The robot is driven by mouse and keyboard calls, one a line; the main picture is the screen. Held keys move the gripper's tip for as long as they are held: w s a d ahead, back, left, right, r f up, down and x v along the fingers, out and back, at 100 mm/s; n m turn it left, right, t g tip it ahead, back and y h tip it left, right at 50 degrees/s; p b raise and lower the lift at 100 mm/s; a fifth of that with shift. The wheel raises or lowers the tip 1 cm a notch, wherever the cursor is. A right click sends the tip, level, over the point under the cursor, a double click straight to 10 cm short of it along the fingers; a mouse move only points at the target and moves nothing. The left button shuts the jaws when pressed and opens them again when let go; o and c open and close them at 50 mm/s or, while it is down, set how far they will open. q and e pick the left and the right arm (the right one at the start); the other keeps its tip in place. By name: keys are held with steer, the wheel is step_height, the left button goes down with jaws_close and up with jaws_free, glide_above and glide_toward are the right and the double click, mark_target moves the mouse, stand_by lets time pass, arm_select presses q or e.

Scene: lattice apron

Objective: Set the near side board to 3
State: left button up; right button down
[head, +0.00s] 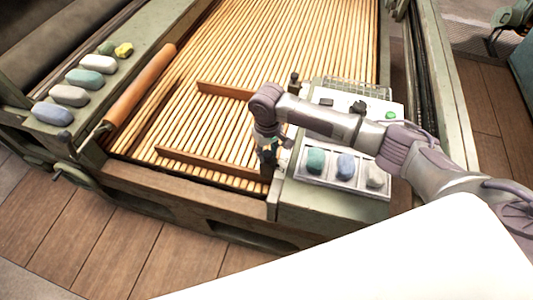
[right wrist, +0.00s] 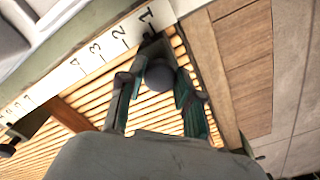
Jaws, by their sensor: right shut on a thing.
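The near side board (head: 210,163) is a thin brown strip lying across the slatted apron at its near end. My right gripper (head: 268,150) is at the board's right end. In the right wrist view its two fingers (right wrist: 160,92) are shut around a dark round knob (right wrist: 159,75), one on each side. A white number scale (right wrist: 107,40) runs along the rail beside it. The knob's dark mount meets the scale near the 1; the 2 and 3 are farther left. My left gripper is not in view.
A second board (head: 225,90) crosses the slats farther back, with its own knob (head: 294,77). Right of the apron are a tray (head: 333,180) of three coloured lumps and a panel with a green button (head: 390,115). Several lumps sit on the left ledge. Slats between the boards are clear.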

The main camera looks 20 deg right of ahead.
steer(key=w+d, duration=0.4)
steer(key=w, duration=0.2)
steer(key=shift+b, duration=0.3)
steer(key=c, duration=0.8)
jaws_free()
steer(key=shift+s, duration=0.1)
step_height(320, 180, up, 12)
steer(key=shift+r, duration=0.1)
steer(key=shift+a, duration=0.1)
